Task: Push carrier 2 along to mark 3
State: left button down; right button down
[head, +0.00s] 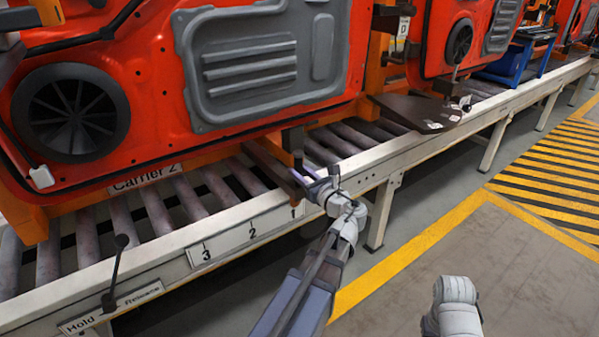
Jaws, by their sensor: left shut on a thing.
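Carrier 2 (145,179) stands on the roller line at the left and bears an orange door panel (155,105). Its brown end bar (272,168) reaches the near rail close to mark 1 (294,211). Mark 2 (252,232) and mark 3 (207,252) follow to the left on the white scale plate. My left gripper (303,176) is shut at the dark upright post (292,138) at the carrier's right end. The fingertips are small and partly hidden by the wrist. Of my right arm only a link shows at the bottom; its gripper is out of view.
A black lever (115,268) stands nearly upright over a Hold and Release plate (110,306) at the lower left. Another carrier with an orange door (462,35) and a dark panel (420,112) stands to the right. Bare rollers (335,143) lie between them.

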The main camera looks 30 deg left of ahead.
pick_arm(q)
jog(key=shift+s+a, duration=0.25)
jog(key=shift+s, duration=0.4)
jog(key=shift+s+a, duration=0.3)
jog(key=shift+s, duration=0.35)
jog(key=shift+s+a, duration=0.25)
jog(key=shift+s, duration=0.4)
jog(key=shift+s+a, duration=0.2)
jog(key=shift+s, duration=0.25)
